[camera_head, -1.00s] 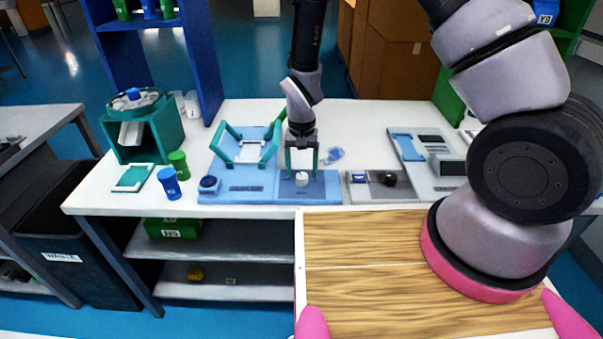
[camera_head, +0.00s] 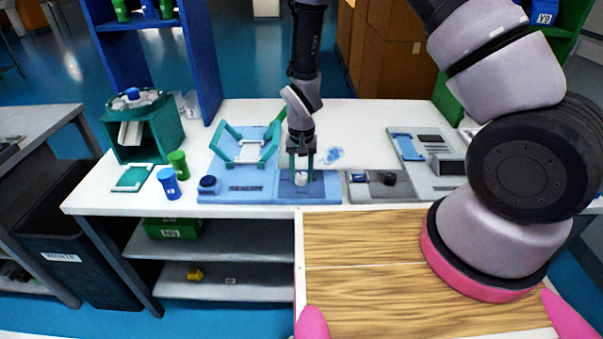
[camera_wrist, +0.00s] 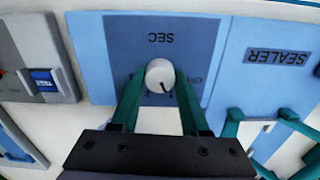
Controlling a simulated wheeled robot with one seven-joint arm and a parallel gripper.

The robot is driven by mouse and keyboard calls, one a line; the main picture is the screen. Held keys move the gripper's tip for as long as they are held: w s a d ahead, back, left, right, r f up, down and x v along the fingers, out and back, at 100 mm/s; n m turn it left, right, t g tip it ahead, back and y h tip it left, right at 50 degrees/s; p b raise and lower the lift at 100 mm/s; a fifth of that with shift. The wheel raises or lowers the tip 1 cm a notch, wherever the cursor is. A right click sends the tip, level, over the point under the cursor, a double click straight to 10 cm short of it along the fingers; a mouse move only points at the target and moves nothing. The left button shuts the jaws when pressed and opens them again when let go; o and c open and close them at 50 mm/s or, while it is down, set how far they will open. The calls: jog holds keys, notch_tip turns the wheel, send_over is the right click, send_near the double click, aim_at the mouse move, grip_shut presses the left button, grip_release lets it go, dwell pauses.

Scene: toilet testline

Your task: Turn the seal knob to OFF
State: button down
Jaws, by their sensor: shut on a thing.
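The white round knob (camera_wrist: 159,72) sits on a blue panel marked SEC (camera_wrist: 120,40). In the head view the knob (camera_head: 301,180) is at the front of the table. My gripper (camera_head: 301,176) points down over it. In the wrist view my gripper (camera_wrist: 160,80) has its teal fingers shut on the knob from both sides. A short dark mark shows on the knob's lower right edge in that view. Small lettering on the panel beside the right finger is partly hidden, and I cannot read it.
Left of the panel in the head view is the blue sealer base (camera_head: 238,188) with a teal frame (camera_head: 245,150) and a blue knob (camera_head: 208,184). A grey panel with a black knob (camera_head: 389,179) stands to the right. Blue (camera_head: 169,184) and green (camera_head: 178,163) cups stand further left.

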aim_at(302, 175)
jog(key=n, duration=0.9)
jog(key=shift+n, duration=0.3)
dwell(0.4)
jog(key=shift+c, duration=2)
grip_release()
jog(key=shift+r, duration=0.1)
notch_tip(302, 175, up, 11)
